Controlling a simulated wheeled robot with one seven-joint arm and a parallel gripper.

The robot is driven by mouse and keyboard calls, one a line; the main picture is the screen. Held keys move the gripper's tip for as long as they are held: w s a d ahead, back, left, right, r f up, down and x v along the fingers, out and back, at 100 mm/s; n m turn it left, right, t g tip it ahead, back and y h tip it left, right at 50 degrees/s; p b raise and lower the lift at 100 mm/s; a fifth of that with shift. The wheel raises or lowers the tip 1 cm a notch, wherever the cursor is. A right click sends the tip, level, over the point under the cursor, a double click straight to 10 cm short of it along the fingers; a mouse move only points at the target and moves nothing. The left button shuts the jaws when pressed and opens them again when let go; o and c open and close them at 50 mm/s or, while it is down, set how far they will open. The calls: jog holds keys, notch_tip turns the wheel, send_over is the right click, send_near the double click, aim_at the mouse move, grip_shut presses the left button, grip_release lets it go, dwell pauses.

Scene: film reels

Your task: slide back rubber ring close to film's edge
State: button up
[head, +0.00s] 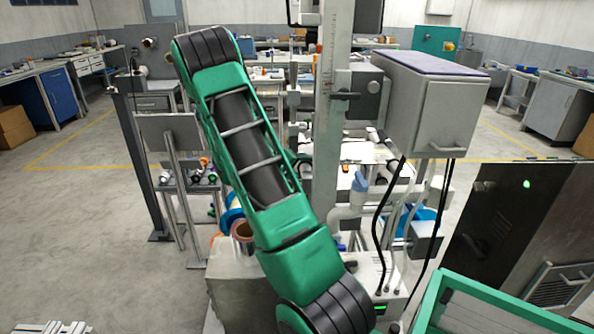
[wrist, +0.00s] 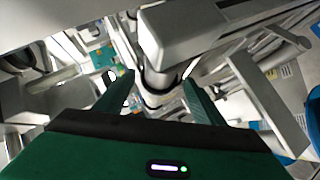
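In the wrist view my gripper (wrist: 158,82) is open, with its two green fingers well apart. A pale rounded machine part (wrist: 160,65) with dark curved bands shows between and beyond the fingertips; I cannot tell whether a band is the rubber ring. Nothing is clearly held between the fingers. In the head view my green arm rises up and left across the middle, and the gripper is hidden. A brown-cored roll (head: 243,230) with a blue roll (head: 232,215) beside it, possibly film, shows partly behind my arm. No film edge can be made out.
A tall grey column (head: 328,130) and a grey box (head: 425,100) with hanging black cables stand close right of my arm. A dark cabinet (head: 520,235) is at the right. Open floor (head: 75,215) lies at the left; benches line the back.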

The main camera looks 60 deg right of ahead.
jog(key=v, duration=1)
jog(key=shift+a, duration=0.4)
jog(key=shift+w, duration=0.1)
